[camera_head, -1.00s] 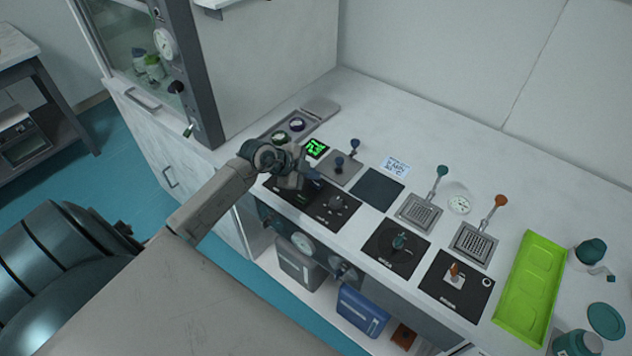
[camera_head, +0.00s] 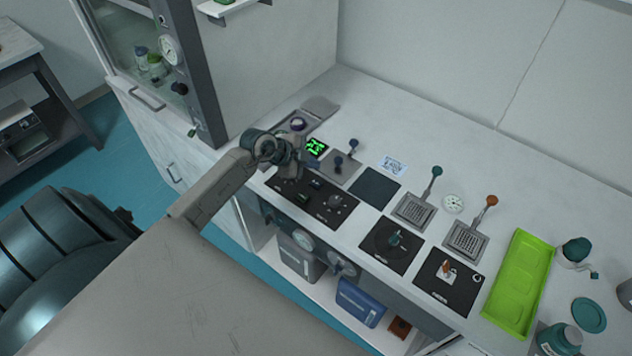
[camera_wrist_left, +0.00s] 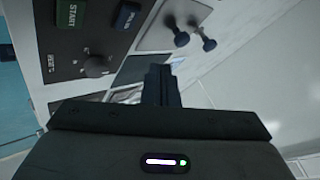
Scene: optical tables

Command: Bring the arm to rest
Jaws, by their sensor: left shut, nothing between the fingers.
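My left arm comes in from the left in the head view. Its gripper (camera_head: 301,163) is above the far left part of the white bench, over the edge of a black control panel (camera_head: 340,205). In the left wrist view the dark gripper fingers (camera_wrist_left: 160,84) are shut together with nothing between them. The panel shows there too, with a green START button (camera_wrist_left: 70,14), a blue button (camera_wrist_left: 126,17) and a dark knob (camera_wrist_left: 96,66). The fingers are apart from the buttons. My right gripper is not in view.
A green display (camera_head: 316,147) and blue-knobbed levers (camera_head: 339,160) stand close to the gripper. Right of these are a dark square pad (camera_head: 374,188), two grated plates with levers and a lime green tray (camera_head: 519,283). A glass-fronted cabinet (camera_head: 205,90) rises behind the arm on the left.

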